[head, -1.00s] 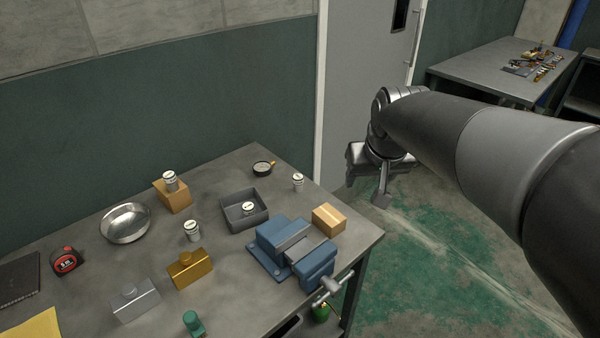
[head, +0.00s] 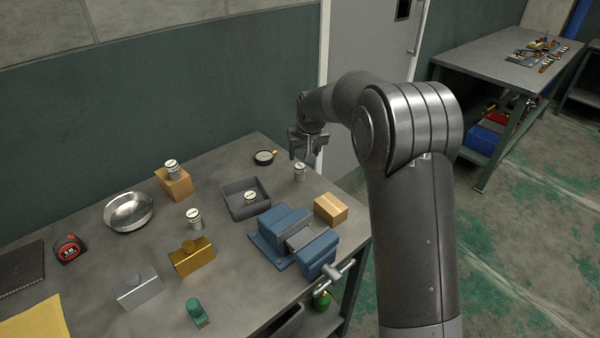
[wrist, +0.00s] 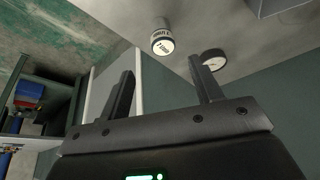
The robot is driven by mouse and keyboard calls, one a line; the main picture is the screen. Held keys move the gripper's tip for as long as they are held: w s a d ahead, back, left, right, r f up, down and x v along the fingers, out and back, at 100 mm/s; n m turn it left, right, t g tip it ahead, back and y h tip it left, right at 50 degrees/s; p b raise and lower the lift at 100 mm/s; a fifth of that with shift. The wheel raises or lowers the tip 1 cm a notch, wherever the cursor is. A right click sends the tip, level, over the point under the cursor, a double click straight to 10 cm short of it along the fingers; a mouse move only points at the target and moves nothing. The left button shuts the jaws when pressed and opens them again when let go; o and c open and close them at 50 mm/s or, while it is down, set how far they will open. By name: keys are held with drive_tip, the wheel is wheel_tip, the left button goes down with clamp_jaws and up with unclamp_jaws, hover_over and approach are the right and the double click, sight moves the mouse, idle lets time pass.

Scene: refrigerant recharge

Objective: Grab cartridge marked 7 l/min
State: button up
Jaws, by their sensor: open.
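Several white-and-grey cartridges with printed tops stand about the workbench. One cartridge (head: 300,172) stands upright at the back right, just below my gripper (head: 308,153). Another cartridge (head: 171,170) is on a wooden block, one (head: 194,219) is on the bare bench, and one (head: 250,198) is in the grey tray. In the wrist view my gripper (wrist: 161,68) is open and empty, and a cartridge (wrist: 162,40) shows beyond the fingertips, apart from them. Its top has dark lettering, too small for me to read surely; the other labels are unreadable in the head view.
The grey tray (head: 231,207), blue vise (head: 290,240) and cardboard-coloured box (head: 331,208) are near the back-right cartridge. A round dial (head: 264,157) lies behind it. A metal bowl (head: 128,211), brass block (head: 192,257) and tape measure (head: 69,249) are farther left.

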sight(300, 167)
drive_tip(key=x, duration=1.1)
drive_tip(key=shift+s+a+f, duration=0.2)
drive_tip(key=shift+s+f, duration=0.05)
drive_tip(key=shift+s, duration=0.05)
drive_tip(key=c, duration=1)
drive_tip(key=shift+c, duration=0.6)
drive_tip(key=shift+r, duration=0.15)
